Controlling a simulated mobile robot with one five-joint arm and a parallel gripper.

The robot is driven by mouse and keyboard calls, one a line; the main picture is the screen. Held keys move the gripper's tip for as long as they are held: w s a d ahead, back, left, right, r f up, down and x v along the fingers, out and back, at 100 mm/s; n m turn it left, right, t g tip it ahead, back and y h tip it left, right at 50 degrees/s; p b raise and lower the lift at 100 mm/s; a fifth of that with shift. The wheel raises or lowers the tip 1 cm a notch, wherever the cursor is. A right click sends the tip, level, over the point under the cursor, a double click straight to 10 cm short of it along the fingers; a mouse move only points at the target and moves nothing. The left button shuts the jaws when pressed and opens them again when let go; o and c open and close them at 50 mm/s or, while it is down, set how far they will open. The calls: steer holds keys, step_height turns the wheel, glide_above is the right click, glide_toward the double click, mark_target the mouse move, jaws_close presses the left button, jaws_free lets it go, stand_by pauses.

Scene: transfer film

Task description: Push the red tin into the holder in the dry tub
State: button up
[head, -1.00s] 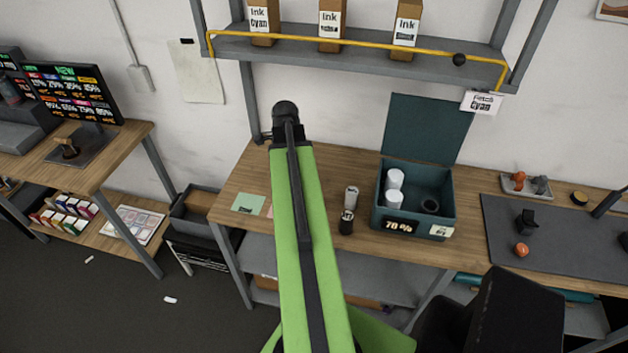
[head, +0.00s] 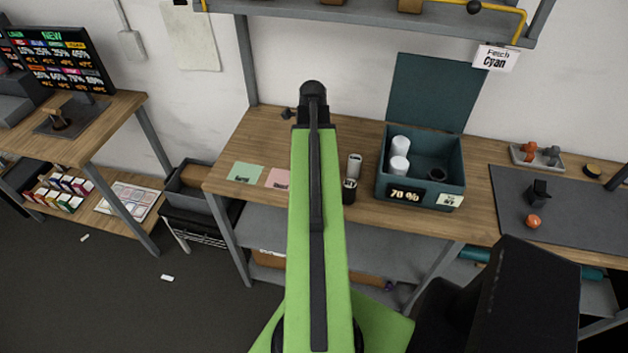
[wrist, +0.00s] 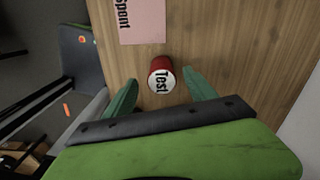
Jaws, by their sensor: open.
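The red tin (wrist: 160,75) shows in the wrist view, with a white top reading "Test". It is on the wooden bench, between and slightly beyond the fingertips of my open gripper (wrist: 160,86); I cannot tell whether a finger touches it. In the head view the tin is not visible, and my green arm covers part of the bench. The dry tub (head: 386,186) is a teal box with its lid raised, a "70 %" display and a small label on its front. Inside it are two white cylinders (head: 400,165) and a dark round holder (head: 437,174) at right.
A pale tin (head: 354,166) and a black tin (head: 349,191) stand just left of the tub. A pink card (wrist: 141,20) lies beyond the red tin, and a green card (head: 245,172) is at the bench's left. A dark mat (head: 570,215) lies right of the tub.

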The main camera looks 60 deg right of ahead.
step_height(320, 180, down, 7)
steer(key=b, duration=0.5)
steer(key=shift+s+d+b, duration=0.15)
steer(key=shift+b, duration=0.2)
steer(key=shift+r, duration=0.25)
jaws_close()
